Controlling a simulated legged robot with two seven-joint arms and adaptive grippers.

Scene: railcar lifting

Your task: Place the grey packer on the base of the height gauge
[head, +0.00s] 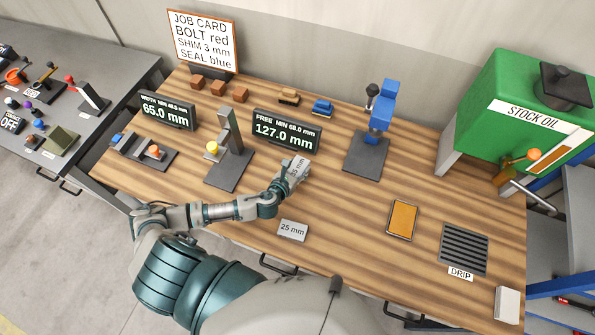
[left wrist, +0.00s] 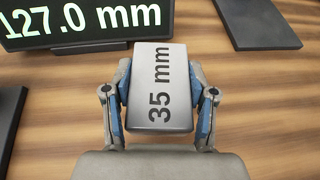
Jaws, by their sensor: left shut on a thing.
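My left gripper (head: 291,177) is shut on a grey packer marked 35 mm (head: 299,166). In the left wrist view the packer (left wrist: 159,88) sits between the two fingers (left wrist: 160,100), its label facing the camera. The height gauge has a dark flat base (head: 226,172), an upright grey column (head: 228,130) and a yellow knob (head: 212,147). The gripper and packer are to the right of this base, in front of the display reading 127.0 mm (head: 287,132). A second grey packer marked 25 mm (head: 293,230) lies on the table nearer the front edge. My right gripper is not in view.
A display reading 65.0 mm (head: 167,111) and a width gauge (head: 143,152) stand left. A blue press (head: 381,110) stands right of the packer. An orange-topped tray (head: 402,219), drip grate (head: 463,248) and green oil tank (head: 520,110) are farther right. Bare wood surrounds the 25 mm packer.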

